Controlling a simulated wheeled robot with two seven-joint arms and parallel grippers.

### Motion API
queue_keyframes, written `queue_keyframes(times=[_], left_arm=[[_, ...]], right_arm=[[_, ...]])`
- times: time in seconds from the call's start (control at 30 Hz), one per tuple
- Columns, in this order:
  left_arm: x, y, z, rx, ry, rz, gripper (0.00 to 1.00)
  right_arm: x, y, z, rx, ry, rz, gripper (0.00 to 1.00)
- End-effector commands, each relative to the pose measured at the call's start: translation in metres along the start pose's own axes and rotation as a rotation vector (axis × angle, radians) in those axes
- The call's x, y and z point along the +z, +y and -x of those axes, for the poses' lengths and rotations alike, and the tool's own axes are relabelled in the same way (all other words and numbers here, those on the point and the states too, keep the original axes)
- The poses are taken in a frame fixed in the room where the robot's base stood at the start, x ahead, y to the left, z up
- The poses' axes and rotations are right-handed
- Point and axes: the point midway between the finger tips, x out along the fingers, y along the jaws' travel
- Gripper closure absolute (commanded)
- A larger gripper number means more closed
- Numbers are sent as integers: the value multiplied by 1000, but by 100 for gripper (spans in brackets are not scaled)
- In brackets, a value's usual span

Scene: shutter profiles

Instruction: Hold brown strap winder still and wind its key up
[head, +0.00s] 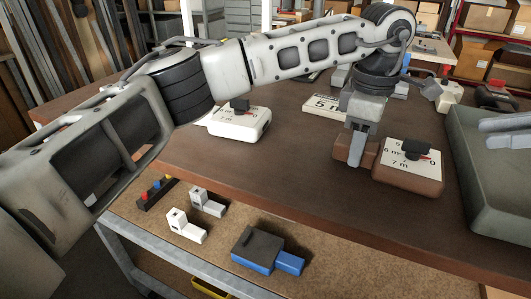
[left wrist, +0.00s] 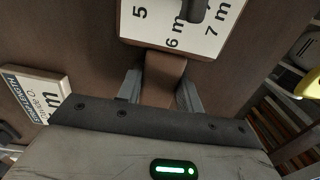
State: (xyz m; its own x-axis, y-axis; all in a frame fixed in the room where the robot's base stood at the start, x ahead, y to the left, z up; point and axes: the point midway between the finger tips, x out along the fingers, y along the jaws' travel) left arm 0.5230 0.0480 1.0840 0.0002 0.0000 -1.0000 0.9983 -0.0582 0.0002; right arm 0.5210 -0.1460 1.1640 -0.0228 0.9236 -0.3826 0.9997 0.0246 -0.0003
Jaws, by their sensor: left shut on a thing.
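The brown strap winder (head: 408,182) sits on the table, with a white dial face marked 5, 6 m, 7 m and 0. Its black key (head: 411,149) stands on the dial with a red pointer beside it. My left gripper (head: 354,150) is shut on the winder's brown end tab, left of the dial. In the left wrist view the tab (left wrist: 162,78) lies between both fingers, and part of the dial (left wrist: 190,35) shows above it.
A white winder (head: 240,125) stands further left on the table. A white card (head: 323,104) lies behind my left gripper. A grey-green case (head: 490,160) stands right of the brown winder. A lower shelf holds a blue-and-black device (head: 258,250) and white brackets.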

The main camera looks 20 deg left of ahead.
Motion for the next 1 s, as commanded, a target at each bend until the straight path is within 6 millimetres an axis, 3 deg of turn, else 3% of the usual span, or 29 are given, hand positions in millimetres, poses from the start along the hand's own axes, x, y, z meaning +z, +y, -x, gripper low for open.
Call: queue_keyframes(times=[0.03,0.2,0.57,1.0], left_arm=[[0,0,0,0,-1,0,91],[0,0,0,0,0,0,91],[0,0,0,0,0,0,91],[0,0,0,0,0,0,91]], right_arm=[[-2,-1,4,-5,7,4,69],[-19,-13,-30,-44,93,37,69],[-59,-43,-82,-111,283,72,69],[-113,-95,-130,-188,548,55,69]])
